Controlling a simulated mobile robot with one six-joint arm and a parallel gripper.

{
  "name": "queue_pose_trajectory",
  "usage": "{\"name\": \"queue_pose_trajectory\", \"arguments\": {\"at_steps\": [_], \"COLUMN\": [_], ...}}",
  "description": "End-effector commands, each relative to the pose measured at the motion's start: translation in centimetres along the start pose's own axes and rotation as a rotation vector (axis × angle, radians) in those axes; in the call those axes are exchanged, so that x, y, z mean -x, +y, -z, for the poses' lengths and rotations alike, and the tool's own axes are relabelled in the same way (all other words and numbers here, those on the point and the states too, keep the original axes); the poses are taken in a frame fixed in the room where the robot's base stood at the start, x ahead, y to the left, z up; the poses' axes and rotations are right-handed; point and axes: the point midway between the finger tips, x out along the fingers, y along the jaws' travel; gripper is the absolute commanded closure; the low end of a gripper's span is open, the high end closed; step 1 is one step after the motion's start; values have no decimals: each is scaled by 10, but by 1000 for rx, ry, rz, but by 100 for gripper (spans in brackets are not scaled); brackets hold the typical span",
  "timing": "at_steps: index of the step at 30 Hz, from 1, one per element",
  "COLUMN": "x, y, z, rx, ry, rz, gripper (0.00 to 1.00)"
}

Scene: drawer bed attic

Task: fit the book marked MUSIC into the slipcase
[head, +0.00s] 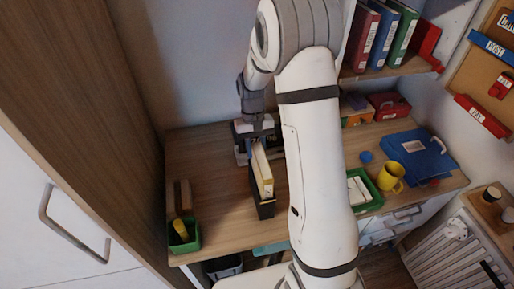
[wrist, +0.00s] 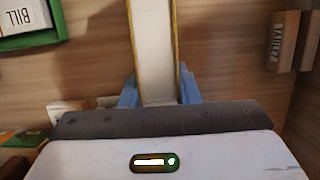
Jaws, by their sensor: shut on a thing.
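A book with yellow covers and cream pages (head: 262,172) stands on edge on the wooden desk side; its marking does not show. My gripper (head: 257,142) is shut on it from behind and above, partly hidden by my arm. In the wrist view, the blue fingertips (wrist: 158,92) lie on either side of the book (wrist: 153,45), pages between yellow cover edges. The black slipcase (head: 265,209) stands at the book's lower near end. The book's lower part seems to be in or against it; I cannot tell how deep.
A green bin (head: 185,236) and brown blocks (head: 183,197) stand at the left. A green tray (head: 370,203), a yellow mug (head: 390,178) and a blue folder (head: 417,152) lie right of my arm. Binders (head: 382,40) fill a shelf above.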

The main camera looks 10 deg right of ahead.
Motion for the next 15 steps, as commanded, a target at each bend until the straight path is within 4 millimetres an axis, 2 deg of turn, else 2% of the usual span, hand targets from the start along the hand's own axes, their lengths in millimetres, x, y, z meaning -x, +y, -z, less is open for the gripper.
{"name": "queue_pose_trajectory", "arguments": {"at_steps": [1,2,9,15], "x": [-2,-1,-1,-1], "y": [0,0,0,-1], "z": [1,0,0,0], "rx": [0,0,1,1], "ry": [0,0,0,0], "rz": [0,0,0,0], "gripper": [100,69,49,49]}}
